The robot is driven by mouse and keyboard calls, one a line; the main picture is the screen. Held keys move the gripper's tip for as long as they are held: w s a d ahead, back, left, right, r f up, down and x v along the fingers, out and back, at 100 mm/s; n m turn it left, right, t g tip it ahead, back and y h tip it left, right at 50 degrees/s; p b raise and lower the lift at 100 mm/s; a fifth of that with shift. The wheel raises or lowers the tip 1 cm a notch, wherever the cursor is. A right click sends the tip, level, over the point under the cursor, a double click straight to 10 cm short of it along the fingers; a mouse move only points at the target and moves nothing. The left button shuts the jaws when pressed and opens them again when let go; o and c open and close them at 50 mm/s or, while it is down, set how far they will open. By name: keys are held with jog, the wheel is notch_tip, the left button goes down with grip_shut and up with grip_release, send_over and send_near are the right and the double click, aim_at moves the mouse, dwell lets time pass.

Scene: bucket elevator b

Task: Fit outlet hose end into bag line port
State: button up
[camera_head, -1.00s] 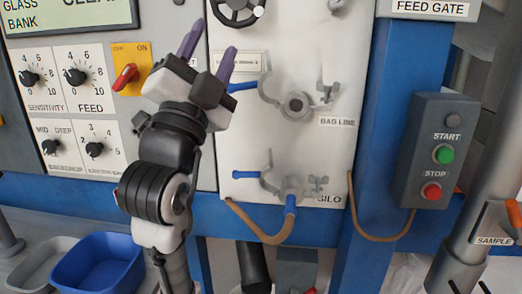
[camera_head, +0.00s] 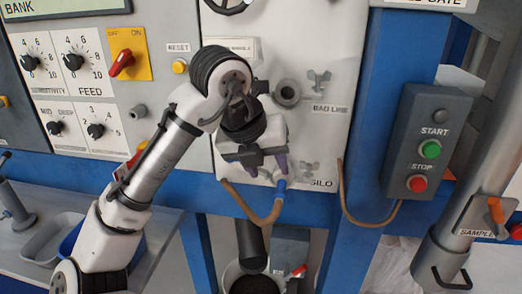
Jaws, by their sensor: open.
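The outlet hose (camera_head: 263,217) is tan with a blue end (camera_head: 281,185). The blue end points up at the lower port labelled SILO, where my gripper hides the joint. The bag line port (camera_head: 287,93) is a grey round socket higher on the white panel, with no hose in it. My gripper (camera_head: 267,172) points down in front of the SILO port. Its purple fingers are apart, with the right one close to the top of the blue end. I cannot tell whether they touch.
A wing nut (camera_head: 318,82) sits beside the bag line port and another (camera_head: 310,170) beside the SILO port. The START/STOP box (camera_head: 428,145) is further right. A dark-filled bucket (camera_head: 254,286) stands below.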

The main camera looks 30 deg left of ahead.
aim_at(279, 189)
jog(key=x, duration=0.9)
jog(key=shift+w+f+p, duration=0.15)
jog(key=shift+f+p, duration=0.15)
jog(key=shift+p, duration=0.05)
jog(key=shift+d, duration=0.1)
grip_shut()
